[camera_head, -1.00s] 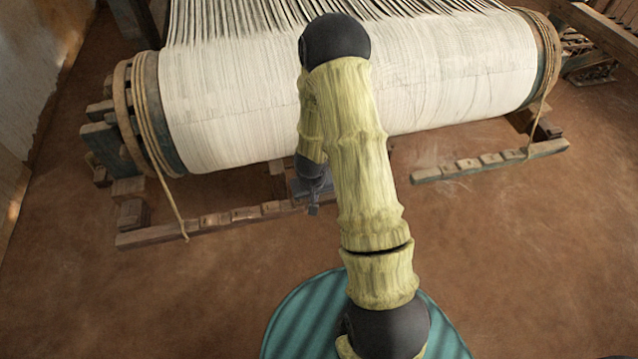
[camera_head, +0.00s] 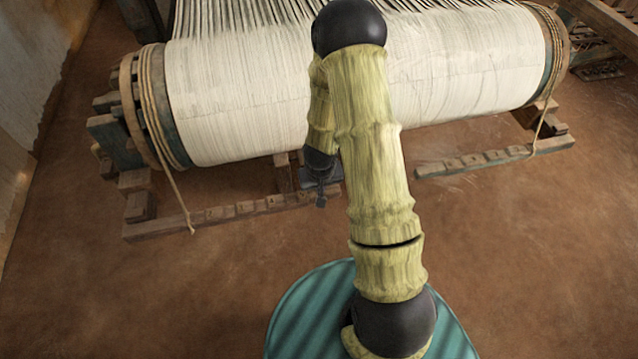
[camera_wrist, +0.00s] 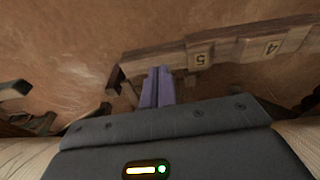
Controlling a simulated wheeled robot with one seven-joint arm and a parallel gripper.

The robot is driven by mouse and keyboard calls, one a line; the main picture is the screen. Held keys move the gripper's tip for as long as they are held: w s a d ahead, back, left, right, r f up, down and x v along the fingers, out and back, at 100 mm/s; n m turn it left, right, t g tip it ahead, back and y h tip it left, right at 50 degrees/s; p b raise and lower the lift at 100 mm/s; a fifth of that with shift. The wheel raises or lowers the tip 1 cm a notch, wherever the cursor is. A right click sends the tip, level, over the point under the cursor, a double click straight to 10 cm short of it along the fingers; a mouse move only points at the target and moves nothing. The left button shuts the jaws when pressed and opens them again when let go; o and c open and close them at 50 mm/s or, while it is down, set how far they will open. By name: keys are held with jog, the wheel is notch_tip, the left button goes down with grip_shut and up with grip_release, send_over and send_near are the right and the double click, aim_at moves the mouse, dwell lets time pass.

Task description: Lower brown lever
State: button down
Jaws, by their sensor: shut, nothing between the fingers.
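My gripper (camera_head: 321,200) hangs low in front of the loom, by the right part of the left wooden rail (camera_head: 230,211). In the wrist view its two bluish-purple fingers (camera_wrist: 157,88) lie side by side, shut and empty. Their tips point at the left end of the brown wooden rail (camera_wrist: 225,50), which carries blocks marked 5 and 4. A dark brown wooden end piece (camera_wrist: 115,80) stands just left of the fingers. I cannot tell which brown part is the lever, nor whether the fingers touch wood. My arm hides part of the middle.
The loom's large white warp roll (camera_head: 240,100) spans above and behind the rails. A cord (camera_head: 176,198) hangs at its left end. A second rail (camera_head: 490,158) lies at right. The brown floor (camera_head: 530,260) in front is clear.

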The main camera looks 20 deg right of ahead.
jog(key=p+v, duration=0.2)
jog(key=v, duration=0.9)
jog(key=shift+r+p, duration=0.35)
jog(key=shift+s, duration=0.1)
jog(key=s+a+r+p, duration=0.1)
jog(key=s+r+p, duration=0.2)
jog(key=r, duration=0.5)
jog(key=s+a+r+p, duration=0.1)
jog(key=s+r+p, duration=0.3)
jog(key=r, duration=0.5)
jog(key=s+a+r+n+p, duration=0.1)
jog(key=s+r+p, duration=0.2)
jog(key=r, duration=0.6)
jog(key=shift+s+r+y+p, duration=0.2)
jog(key=shift+y+p, duration=0.2)
jog(key=shift+p, duration=0.35)
jog(key=shift+a, duration=0.1)
